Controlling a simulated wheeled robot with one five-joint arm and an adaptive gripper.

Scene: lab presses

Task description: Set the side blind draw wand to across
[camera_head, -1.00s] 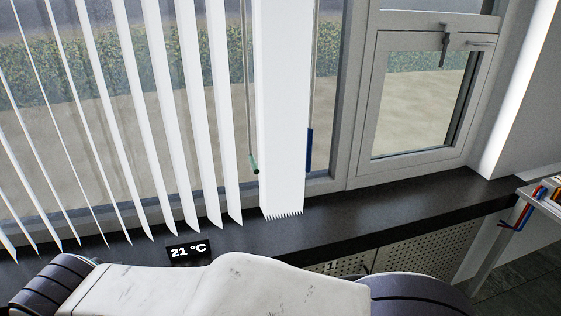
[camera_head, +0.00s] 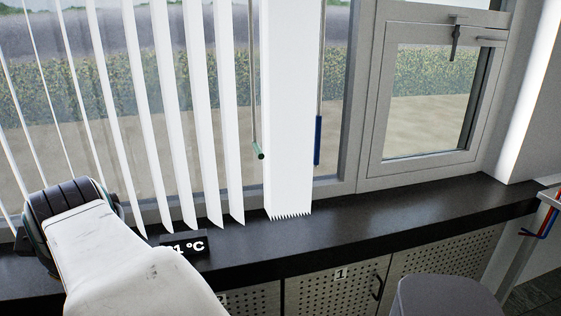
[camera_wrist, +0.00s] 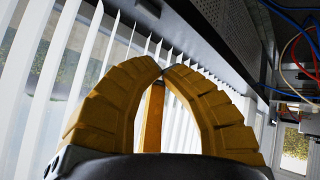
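The vertical blind with white slats (camera_head: 171,110) hangs in front of the window in the head view, its slats turned edge-on at the left and bunched at the right. Two thin wands hang by the bunch: one with a green end (camera_head: 257,150) to its left, and one with a blue handle (camera_head: 318,140) to its right. I cannot tell which one the task names. In the wrist view the yellow fingers of my gripper (camera_wrist: 163,70) curve together with their tips meeting, with no wand seen between them. White slats (camera_wrist: 40,80) show behind them. My gripper is not seen in the head view.
A dark sill (camera_head: 390,208) runs below the window and carries a black temperature display (camera_head: 184,246), partly covered by my arm. Perforated cabinet doors (camera_head: 330,290) are under it. A small window with a handle (camera_head: 456,40) is at the right. Cables (camera_wrist: 300,40) show in the wrist view.

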